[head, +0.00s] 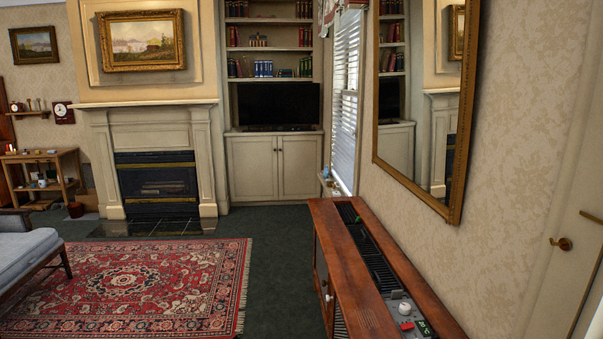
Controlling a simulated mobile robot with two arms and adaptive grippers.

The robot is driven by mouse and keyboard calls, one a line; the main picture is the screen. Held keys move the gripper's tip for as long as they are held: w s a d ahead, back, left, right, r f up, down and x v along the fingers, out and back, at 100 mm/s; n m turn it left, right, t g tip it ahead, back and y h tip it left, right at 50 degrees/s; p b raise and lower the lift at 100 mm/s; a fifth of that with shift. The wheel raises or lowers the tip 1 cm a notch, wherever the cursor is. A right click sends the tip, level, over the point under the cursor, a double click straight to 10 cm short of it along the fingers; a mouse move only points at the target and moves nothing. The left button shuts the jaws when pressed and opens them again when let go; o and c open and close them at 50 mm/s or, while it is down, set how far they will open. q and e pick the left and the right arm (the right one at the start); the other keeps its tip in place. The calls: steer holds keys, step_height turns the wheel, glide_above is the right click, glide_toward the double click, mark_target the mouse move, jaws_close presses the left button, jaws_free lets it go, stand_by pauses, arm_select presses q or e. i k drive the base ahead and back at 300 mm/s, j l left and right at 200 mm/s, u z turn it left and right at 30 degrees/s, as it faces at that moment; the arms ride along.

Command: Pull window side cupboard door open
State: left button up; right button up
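A cream built-in cupboard (230,168) stands in the alcove right of the fireplace, below a dark television. It has two doors side by side, and both look shut. The right door (300,166) is the one closer to the window (345,98). The left door (252,166) is next to the fireplace surround. Small knobs seem to sit near the line where the doors meet, but they are too small to make out well. The cupboard is across the room. Neither of my grippers shows in the head view.
A long wooden cabinet (352,290) with a black grille and controls runs along the right wall, near me. A red patterned rug (130,285) and grey sofa (25,255) are on the left. Dark green carpet (285,250) lies clear between rug and cabinet, up to the cupboard.

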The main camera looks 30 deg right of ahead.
mark_target(300, 157)
steer(key=i, duration=0.85)
steer(key=i+u, duration=0.15)
steer(key=i, duration=0.65)
steer(key=i+l, duration=0.1)
steer(key=i, duration=0.7)
steer(key=i+l+u, duration=0.15)
steer(key=i, duration=0.7)
steer(key=i+z, duration=0.2)
steer(key=i, duration=0.25)
steer(key=i+z, duration=0.25)
steer(key=i, duration=0.25)
steer(key=i+z, duration=0.2)
steer(key=i, duration=0.25)
steer(key=i+j+z, duration=0.25)
steer(key=i, duration=0.2)
steer(key=i+j+z, duration=0.2)
steer(key=i, duration=0.25)
steer(key=i+l+z, duration=0.15)
steer(key=i+z, duration=0.15)
steer(key=i, duration=0.45)
steer(key=i+z, duration=0.3)
steer(key=i, duration=0.4)
steer(key=i+j+z, duration=0.3)
steer(key=i, duration=0.45)
steer(key=l, duration=0.1)
